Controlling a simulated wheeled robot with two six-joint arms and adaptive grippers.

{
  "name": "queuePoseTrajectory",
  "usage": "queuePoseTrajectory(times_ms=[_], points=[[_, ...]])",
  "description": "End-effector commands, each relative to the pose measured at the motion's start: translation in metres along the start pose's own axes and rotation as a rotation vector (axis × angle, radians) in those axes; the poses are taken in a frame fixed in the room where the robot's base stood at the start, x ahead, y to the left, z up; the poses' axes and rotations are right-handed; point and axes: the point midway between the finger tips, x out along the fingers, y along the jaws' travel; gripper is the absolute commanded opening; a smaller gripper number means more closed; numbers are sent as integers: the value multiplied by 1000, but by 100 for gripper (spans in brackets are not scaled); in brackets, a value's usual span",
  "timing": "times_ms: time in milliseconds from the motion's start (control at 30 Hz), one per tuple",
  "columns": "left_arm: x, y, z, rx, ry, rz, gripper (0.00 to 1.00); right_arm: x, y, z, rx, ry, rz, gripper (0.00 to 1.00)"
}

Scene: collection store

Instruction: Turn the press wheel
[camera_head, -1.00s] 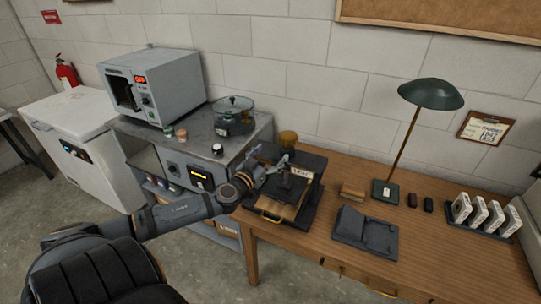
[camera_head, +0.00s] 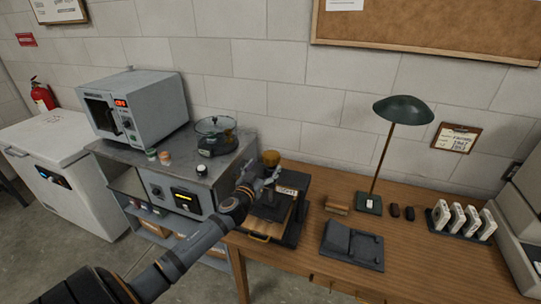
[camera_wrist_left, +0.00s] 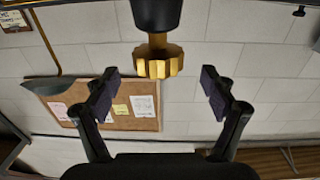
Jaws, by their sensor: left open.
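The press (camera_head: 291,228) stands at the left end of the wooden table, with a black frame, a pale label and a wooden board with a brass handle (camera_head: 260,238) at its front. Its brass press wheel (camera_head: 271,156) is at the top. In the left wrist view, the scalloped wheel (camera_wrist_left: 158,63) shows on a brass stem by a black cylinder. My left gripper (camera_head: 265,176) is open beside the wheel, partly hiding the press. In the wrist view, the gripper (camera_wrist_left: 160,88) has its fingers apart on either side of the wheel's line, touching nothing visible. My right gripper is not in view.
A grey cabinet (camera_head: 178,163) with a microwave (camera_head: 135,103) and a round glass-lidded pot (camera_head: 215,140) stands left of the press. On the table (camera_head: 430,250) are a dark tray device (camera_head: 352,246), a green lamp (camera_head: 403,110) and a rack of white items (camera_head: 462,222). The table's front right is clear.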

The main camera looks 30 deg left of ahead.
Motion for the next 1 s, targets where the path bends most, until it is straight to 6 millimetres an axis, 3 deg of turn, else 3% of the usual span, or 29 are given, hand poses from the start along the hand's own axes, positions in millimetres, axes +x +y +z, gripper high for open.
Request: queuePoseTrajectory(times_ms=[33,300,700,1000], points=[[11,2,-8,-8,1,-1,84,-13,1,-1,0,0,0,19],[53,1,-3,-2,2,1,84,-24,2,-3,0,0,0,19],[61,1,-1,0,1,3,83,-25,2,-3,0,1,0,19],[61,1,-1,0,0,3,42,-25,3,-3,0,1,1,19]])
